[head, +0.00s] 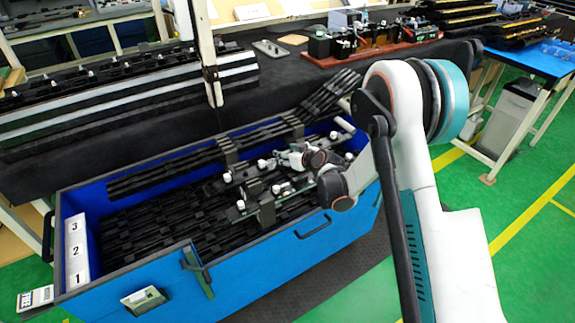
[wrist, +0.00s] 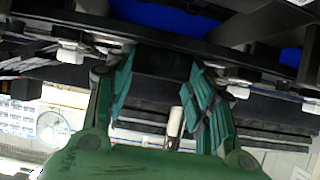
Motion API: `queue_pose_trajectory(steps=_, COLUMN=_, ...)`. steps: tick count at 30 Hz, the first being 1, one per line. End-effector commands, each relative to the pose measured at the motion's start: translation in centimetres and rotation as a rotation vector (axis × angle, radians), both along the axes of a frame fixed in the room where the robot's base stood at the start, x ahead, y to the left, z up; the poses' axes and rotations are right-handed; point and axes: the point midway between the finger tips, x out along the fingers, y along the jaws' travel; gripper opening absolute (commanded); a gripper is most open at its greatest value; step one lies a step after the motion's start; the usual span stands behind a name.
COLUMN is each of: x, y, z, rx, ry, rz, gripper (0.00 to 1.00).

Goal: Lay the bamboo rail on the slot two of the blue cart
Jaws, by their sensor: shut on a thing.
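The blue cart (head: 255,278) stands in the head view, with a white strip (head: 76,250) at its left end marked 3, 2, 1 from far to near. Dark rails fill its inside. A long dark rail (head: 170,176) slants along the cart's far side; I cannot tell which rail is the bamboo one. My gripper (head: 312,160) is over the cart's right half, among bars with white knobs (head: 241,205). In the wrist view my gripper's green fingers (wrist: 160,85) are shut on a dark bar (wrist: 160,62) with white knobs beside it. The slot two floor is partly hidden.
A dark bench (head: 290,85) runs behind the cart, with a white post (head: 207,55) at its front. Black devices on a red board (head: 385,48) stand on it. A table with a blue top (head: 535,62) is at right. Green floor (head: 530,240) is clear at right.

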Motion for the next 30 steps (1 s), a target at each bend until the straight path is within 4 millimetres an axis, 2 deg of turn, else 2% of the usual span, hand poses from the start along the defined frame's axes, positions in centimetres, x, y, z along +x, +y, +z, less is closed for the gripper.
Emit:
queue_pose_trajectory(steps=8, x=0.0, y=0.0, z=-3.9, rx=0.0, ry=0.0, rz=0.0, gripper=0.11)
queue_pose_trajectory(steps=18, x=0.0, y=0.0, z=-4.0, rx=0.0, ry=0.0, rz=0.0, gripper=0.11)
queue_pose_trajectory(steps=19, x=0.0, y=0.0, z=-4.1, rx=0.0, ry=0.0, rz=0.0, gripper=0.52)
queue_pose_trajectory(steps=21, x=0.0, y=0.0, z=-4.0, rx=0.0, ry=0.0, rz=0.0, gripper=0.68)
queue_pose_trajectory(steps=30, x=0.0, y=0.0, z=-4.0, rx=0.0, ry=0.0, rz=0.0, gripper=0.7)
